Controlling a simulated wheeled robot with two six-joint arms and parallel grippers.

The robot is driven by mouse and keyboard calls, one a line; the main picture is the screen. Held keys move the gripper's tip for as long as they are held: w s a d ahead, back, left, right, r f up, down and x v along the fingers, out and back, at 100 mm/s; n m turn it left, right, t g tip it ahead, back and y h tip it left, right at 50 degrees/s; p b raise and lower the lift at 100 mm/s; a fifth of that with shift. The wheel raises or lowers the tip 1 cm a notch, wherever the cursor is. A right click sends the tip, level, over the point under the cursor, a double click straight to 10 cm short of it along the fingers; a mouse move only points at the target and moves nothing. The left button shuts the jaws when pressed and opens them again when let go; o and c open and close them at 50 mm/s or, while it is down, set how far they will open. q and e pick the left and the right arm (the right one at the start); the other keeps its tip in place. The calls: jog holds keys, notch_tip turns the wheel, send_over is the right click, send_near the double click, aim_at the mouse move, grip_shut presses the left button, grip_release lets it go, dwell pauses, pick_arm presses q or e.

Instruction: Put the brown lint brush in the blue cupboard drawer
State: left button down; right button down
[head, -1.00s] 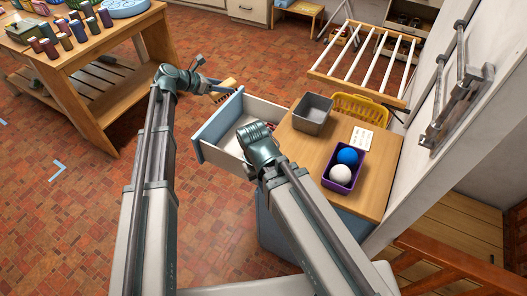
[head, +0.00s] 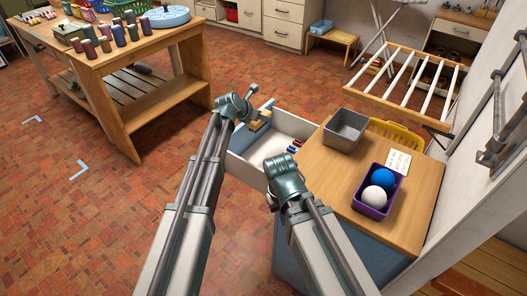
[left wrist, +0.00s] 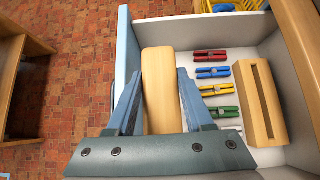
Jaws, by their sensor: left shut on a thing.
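The brown lint brush shows as a plain wooden block (left wrist: 160,62) between the fingers of my left gripper (left wrist: 158,88) in the left wrist view. That gripper is shut on it. In the head view the brush (head: 261,122) is at the drawer's left end, by the blue front panel. The pulled-out drawer (head: 290,122) has a white inside; its blue front (left wrist: 127,50) shows left of the brush. How far the brush is above the drawer floor is unclear. My right gripper (head: 284,170) is in front of the drawer's near side; its fingertips are hidden.
In the drawer lie several coloured clothespins (left wrist: 212,72) and a slotted wooden block (left wrist: 262,105), right of the brush. On the cupboard top (head: 415,215) stand a grey bin (head: 345,130) and a purple box (head: 375,200) with two balls. A wooden workbench (head: 130,70) stands left.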

pick_arm(q)
notch_tip(320, 180, down, 15)
jog(key=b, duration=1.3)
jog(key=shift+r, duration=0.3)
jog(key=shift+c, duration=1.4)
grip_release()
